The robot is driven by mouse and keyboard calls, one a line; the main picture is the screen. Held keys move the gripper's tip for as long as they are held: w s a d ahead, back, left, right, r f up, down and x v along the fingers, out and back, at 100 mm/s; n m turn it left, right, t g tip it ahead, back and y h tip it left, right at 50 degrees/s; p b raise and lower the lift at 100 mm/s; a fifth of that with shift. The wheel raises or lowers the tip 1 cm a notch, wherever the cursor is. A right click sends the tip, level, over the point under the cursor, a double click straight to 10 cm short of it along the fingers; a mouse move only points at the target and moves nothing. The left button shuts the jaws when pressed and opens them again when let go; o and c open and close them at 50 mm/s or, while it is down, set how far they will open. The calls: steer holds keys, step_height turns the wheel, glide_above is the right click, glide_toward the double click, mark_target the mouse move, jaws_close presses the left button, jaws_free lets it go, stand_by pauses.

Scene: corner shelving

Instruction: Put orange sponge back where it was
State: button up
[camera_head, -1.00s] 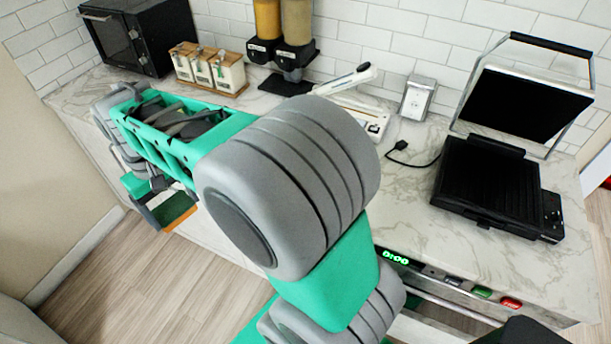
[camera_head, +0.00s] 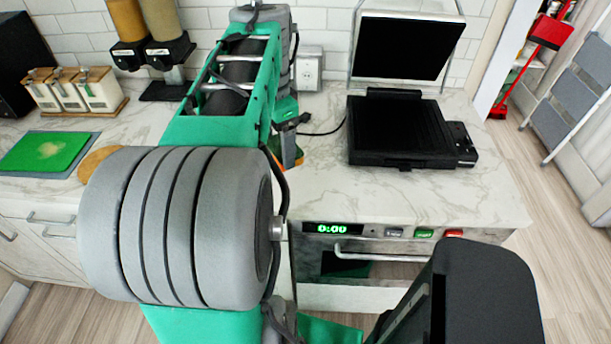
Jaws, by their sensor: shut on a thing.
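My gripper (camera_head: 288,132) is beyond my arm's forward links, over the counter to the left of the contact grill. It is shut on the orange sponge (camera_head: 299,158), of which only a small orange part shows low beside the gripper. The rest of the sponge and most of the fingers are hidden by my arm. I cannot tell whether the sponge touches the counter.
A green cutting board (camera_head: 45,150), canisters (camera_head: 75,90) and dispensers (camera_head: 160,50) are at left. The counter front right of my gripper is clear.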

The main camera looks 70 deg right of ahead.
steer(key=s+m+b, duration=0.2)
steer(key=s+m, duration=0.5)
steer(key=s, duration=0.6)
steer(key=w+d+f+p, duration=0.1)
steer(key=w+d+f, duration=0.2)
steer(key=w+d+f+p, duration=0.1)
steer(key=w+d+f, duration=0.2)
steer(key=d, duration=0.1)
steer(key=w+d+f+p, duration=0.1)
steer(key=w+d+f, duration=0.2)
steer(key=shift+w+d+f, duration=0.15)
steer(key=shift+d+f, duration=0.05)
steer(key=shift+d, duration=0.05)
step_height(320, 180, down, 3)
steer(key=shift+w+d, duration=0.15)
steer(key=shift+f, duration=0.3)
steer(key=shift+f, duration=0.1)
steer(key=o, duration=1.1)
steer(key=shift+o, duration=0.2)
